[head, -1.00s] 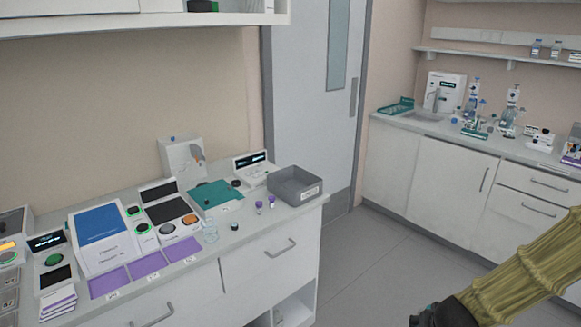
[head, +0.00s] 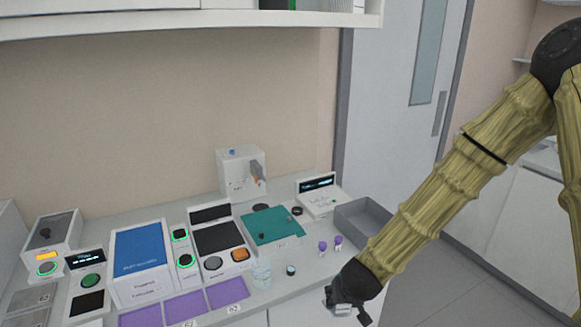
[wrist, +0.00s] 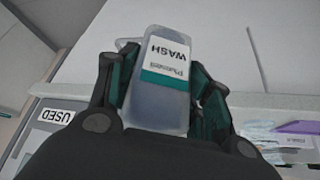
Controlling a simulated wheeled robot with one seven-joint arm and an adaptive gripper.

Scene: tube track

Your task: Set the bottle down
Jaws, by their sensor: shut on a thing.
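The bottle (wrist: 165,95) is clear with a white and green label that reads WASH. It fills the middle of the wrist view. My gripper (wrist: 168,100) is shut on it, with a dark green finger on each side. In the head view, my gripper (head: 350,306) is low in the picture at the counter's front edge, right of the purple mats. The bottle cannot be made out clearly there.
Purple mats (head: 184,306) lie along the counter front, with a clear vessel (head: 261,273), a small dark-topped cap (head: 291,270) and purple-capped tubes (head: 323,246) nearby. A grey tray (head: 350,216) stands right. Devices and a teal mat (head: 272,226) fill the back.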

